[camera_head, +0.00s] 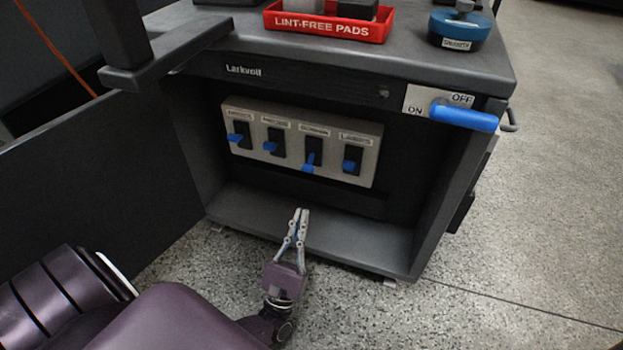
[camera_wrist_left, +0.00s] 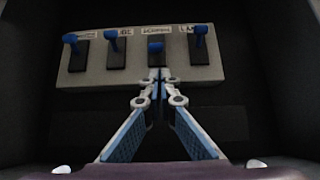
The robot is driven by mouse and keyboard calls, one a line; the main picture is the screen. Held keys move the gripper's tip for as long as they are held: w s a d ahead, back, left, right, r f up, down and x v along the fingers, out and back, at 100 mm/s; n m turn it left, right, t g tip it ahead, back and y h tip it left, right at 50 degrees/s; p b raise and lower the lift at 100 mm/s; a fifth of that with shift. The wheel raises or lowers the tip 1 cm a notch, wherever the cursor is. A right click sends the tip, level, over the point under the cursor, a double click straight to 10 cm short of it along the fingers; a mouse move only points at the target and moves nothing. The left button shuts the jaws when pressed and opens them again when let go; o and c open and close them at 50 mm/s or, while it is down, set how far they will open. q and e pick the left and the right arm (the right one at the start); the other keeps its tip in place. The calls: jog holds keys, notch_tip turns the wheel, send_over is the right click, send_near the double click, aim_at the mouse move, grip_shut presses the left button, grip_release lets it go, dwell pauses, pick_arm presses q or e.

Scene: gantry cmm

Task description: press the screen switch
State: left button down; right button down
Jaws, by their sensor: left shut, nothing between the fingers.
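A pale switch panel (camera_head: 233,107) is fixed inside the dark recess of a cabinet, with several blue-levered switches in a row. The labels are small and blurred; the third from the left appears to read something like "screen". That third switch (camera_head: 309,163) has its lever lower than the others, and it also shows in the left wrist view (camera_wrist_left: 156,47). My left gripper (camera_head: 303,211) is shut and empty, its fingertips in front of and below the panel, roughly under the third switch. In the left wrist view the fingertips (camera_wrist_left: 160,76) overlap the panel's lower edge; contact cannot be told. My right gripper is out of view.
A blue ON/OFF handle (camera_head: 465,116) sticks out at the cabinet's upper right. A red tray (camera_head: 330,27) marked lint-free pads and a blue round container (camera_head: 459,30) stand on top. Side walls and a floor plate bound the recess. Speckled floor (camera_head: 560,200) is clear at right.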

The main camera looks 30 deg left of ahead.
aim_at(310, 162)
pick_arm(q)
jog(key=shift+w, duration=0.1)
jog(key=b+x, duration=0.1)
jog(key=x, duration=0.8)
jog(key=shift+w+r, duration=0.25)
jog(key=shift+r, duration=0.05)
